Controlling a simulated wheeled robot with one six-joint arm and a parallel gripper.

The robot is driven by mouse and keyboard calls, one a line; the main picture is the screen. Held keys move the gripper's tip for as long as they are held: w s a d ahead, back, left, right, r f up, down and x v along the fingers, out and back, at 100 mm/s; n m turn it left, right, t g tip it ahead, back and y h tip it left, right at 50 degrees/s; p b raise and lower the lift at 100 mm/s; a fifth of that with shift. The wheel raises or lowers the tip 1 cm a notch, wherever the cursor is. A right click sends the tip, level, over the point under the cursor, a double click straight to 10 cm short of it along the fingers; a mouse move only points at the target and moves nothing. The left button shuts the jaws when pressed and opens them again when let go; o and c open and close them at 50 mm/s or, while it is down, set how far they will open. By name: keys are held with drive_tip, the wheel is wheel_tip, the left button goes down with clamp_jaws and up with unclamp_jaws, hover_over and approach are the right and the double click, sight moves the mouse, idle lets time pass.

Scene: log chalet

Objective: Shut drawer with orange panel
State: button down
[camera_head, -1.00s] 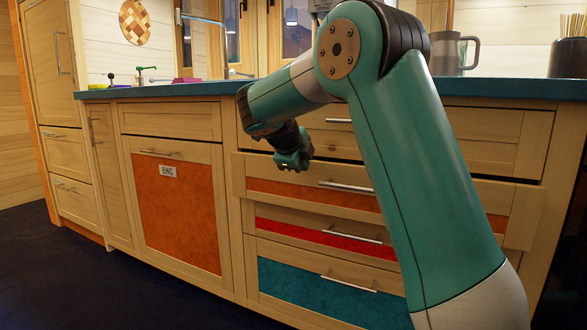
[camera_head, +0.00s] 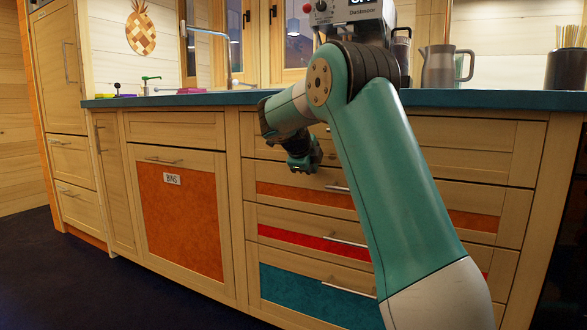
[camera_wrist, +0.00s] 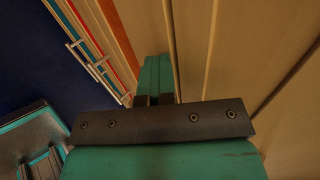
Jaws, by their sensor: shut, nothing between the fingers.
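The drawer with the orange panel (camera_head: 300,194) is the second one down in the right-hand stack, with a metal bar handle (camera_head: 338,188). Its front looks about level with the neighbouring drawer fronts in the head view. My arm hides part of its right half. My gripper (camera_head: 303,165) is shut and empty, close to the upper left part of this drawer's front. In the wrist view the closed green fingers (camera_wrist: 153,68) are beside the wooden drawer fronts, and an orange strip (camera_wrist: 116,22) shows to their left. I cannot tell whether the fingertips touch the wood.
Below are a drawer with a red panel (camera_head: 292,238) and one with a teal panel (camera_head: 300,291). The teal countertop (camera_head: 480,99) runs above, with a grey jug (camera_head: 438,68). The dark floor (camera_head: 90,285) in front is clear.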

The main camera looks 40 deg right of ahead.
drive_tip(key=shift+d, duration=0.35)
drive_tip(key=shift+a, duration=0.15)
drive_tip(key=a+f+p+v, duration=0.2)
drive_tip(key=v, duration=1.1)
drive_tip(key=shift+s, duration=0.25)
drive_tip(key=shift+a, duration=0.1)
